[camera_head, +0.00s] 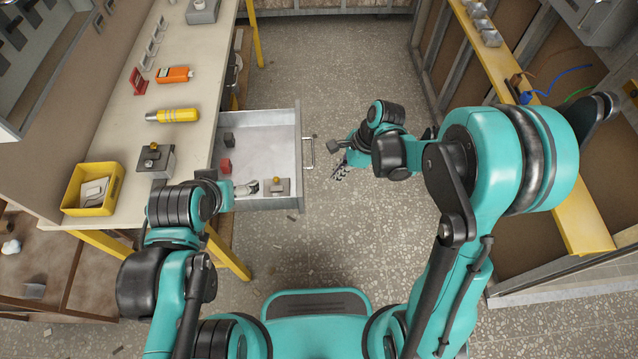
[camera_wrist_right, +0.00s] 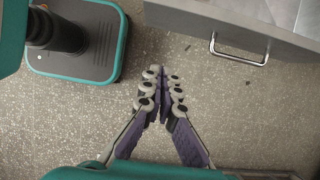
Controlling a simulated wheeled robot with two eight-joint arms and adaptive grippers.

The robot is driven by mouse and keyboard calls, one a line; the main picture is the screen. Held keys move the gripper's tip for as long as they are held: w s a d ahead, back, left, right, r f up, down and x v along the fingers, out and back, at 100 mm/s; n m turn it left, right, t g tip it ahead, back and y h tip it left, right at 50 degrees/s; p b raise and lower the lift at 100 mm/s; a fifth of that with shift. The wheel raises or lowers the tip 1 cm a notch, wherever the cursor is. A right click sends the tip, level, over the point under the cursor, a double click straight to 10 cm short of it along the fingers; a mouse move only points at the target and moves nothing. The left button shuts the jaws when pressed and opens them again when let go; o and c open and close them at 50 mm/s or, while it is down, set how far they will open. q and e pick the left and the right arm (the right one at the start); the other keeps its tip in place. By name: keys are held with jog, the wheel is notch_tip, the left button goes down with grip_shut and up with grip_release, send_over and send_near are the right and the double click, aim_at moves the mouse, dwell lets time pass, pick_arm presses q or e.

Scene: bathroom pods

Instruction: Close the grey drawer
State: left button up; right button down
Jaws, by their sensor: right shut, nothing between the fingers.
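The grey drawer (camera_head: 270,130) is pulled out to the right from under the workbench. Its metal bar handle (camera_head: 308,152) is on its right-hand front. In the right wrist view, the drawer front (camera_wrist_right: 255,17) and handle (camera_wrist_right: 238,50) show at the top right. My right gripper (camera_head: 341,172) is shut and empty, to the right of the handle and apart from it; its fingertips (camera_wrist_right: 160,76) meet in the wrist view. My left gripper (camera_head: 248,188) shows over the near part of the drawer; its finger opening is too small to judge.
The drawer holds a dark block (camera_head: 229,140), a red block (camera_head: 225,166) and a box with a knob (camera_head: 279,186). The workbench (camera_head: 125,130) carries a yellow bin (camera_head: 93,188) and tools. A yellow-edged shelf (camera_head: 560,190) stands right.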

pick_arm(q)
notch_tip(320, 180, down, 5)
jog(key=b, duration=0.4)
jog(key=shift+b, duration=0.35)
pick_arm(e)
jog(key=a+f, duration=0.7)
jog(key=f, duration=0.1)
jog(key=shift+a+f, duration=0.3)
jog(key=shift+f, duration=0.1)
